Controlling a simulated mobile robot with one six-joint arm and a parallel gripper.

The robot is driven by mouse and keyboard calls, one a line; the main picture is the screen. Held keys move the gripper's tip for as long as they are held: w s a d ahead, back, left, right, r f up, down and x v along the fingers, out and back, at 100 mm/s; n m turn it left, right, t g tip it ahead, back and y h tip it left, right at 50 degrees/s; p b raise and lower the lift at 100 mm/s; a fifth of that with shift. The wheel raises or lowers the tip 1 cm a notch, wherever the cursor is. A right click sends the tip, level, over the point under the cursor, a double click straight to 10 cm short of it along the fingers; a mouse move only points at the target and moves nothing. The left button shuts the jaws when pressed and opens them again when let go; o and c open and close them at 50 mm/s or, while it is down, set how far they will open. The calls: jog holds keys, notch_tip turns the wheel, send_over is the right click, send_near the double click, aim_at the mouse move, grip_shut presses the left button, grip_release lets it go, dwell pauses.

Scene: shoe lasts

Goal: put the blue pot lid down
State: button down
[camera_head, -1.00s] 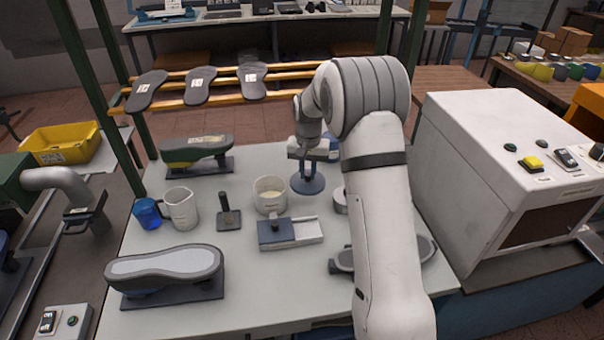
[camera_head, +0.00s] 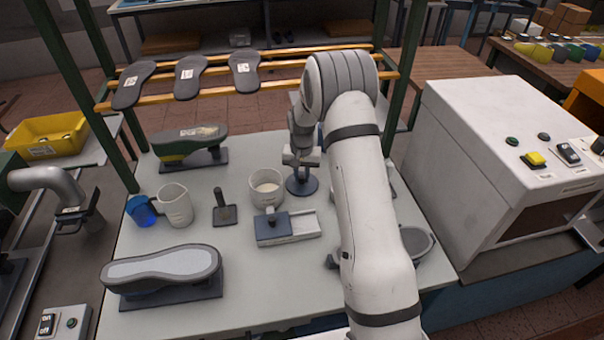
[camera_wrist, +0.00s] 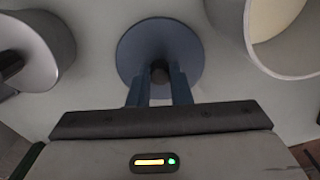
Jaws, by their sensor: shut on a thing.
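The blue pot lid (camera_head: 304,186) is a round, dark blue-grey disc with a small knob on top. My gripper (camera_head: 301,170) points down and is shut on the knob. The lid looks level, just right of the white pot (camera_head: 266,190) with pale contents. In the wrist view the lid (camera_wrist: 150,42) shows below the two blue fingers (camera_wrist: 160,88), with the dark knob between them. The white pot's rim (camera_wrist: 252,25) is at the upper right there, apart from the lid. I cannot tell whether the lid touches the table.
On the table (camera_head: 235,288) are a slide-topped block (camera_head: 274,229), a dark stamp-like tool (camera_head: 224,211), a white jug (camera_head: 175,207), a blue cup (camera_head: 140,211) and shoe lasts (camera_head: 163,267). A grey cylindrical thing (camera_wrist: 35,50) is left of the lid in the wrist view. A white machine (camera_head: 480,170) stands right.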

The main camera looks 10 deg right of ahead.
jog(key=shift+f, duration=0.3)
jog(key=c, duration=1.3)
grip_release()
jog(key=shift+f, duration=0.1)
